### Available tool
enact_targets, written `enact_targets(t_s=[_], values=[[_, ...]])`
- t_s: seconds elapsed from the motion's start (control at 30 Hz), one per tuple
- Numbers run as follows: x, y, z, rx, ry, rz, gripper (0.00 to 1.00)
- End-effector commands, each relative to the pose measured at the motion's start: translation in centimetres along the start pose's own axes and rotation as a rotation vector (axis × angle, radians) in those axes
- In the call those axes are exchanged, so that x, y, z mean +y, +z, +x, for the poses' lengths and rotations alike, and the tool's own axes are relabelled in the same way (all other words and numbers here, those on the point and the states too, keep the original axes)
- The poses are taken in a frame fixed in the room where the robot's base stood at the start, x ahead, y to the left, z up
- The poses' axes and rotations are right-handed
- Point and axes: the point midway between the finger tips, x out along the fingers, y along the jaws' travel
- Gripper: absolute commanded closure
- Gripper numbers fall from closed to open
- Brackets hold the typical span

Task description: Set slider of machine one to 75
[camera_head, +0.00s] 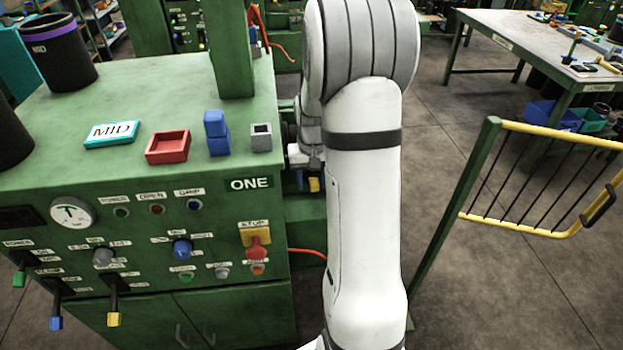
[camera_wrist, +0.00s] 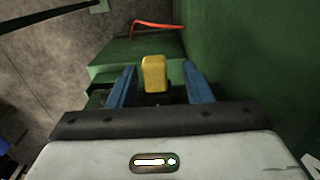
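Machine one (camera_head: 215,120) is the green cabinet labelled ONE at the left of the head view. A yellow block-shaped handle (camera_wrist: 154,72) shows in the wrist view near a green step; it may be the slider knob. A small yellow piece (camera_head: 314,184) beside the machine's right side in the head view appears to be the same handle. My gripper (camera_wrist: 161,84) is open, its blue fingers on either side of the handle, with a wider gap at the right. No slider scale or number is readable. My arm hides part of the machine's right side.
The front has levers with a blue grip (camera_head: 56,323) and a yellow grip (camera_head: 113,319). A yellow-railed gate (camera_head: 545,133) stands right; floor between is clear.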

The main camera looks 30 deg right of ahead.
Motion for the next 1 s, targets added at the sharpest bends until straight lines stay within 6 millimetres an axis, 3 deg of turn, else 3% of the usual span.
enact_targets(t_s=[0.17, 0.6, 1.0], values=[[0.1, 0.0, -0.6, 0.002, 0.001, 0.0, 0.55], [0.0, -0.1, -7.1, 0.003, 0.0, 0.001, 0.55], [0.0, -0.1, -7.8, 0.0, 0.0, 0.001, 0.55]])
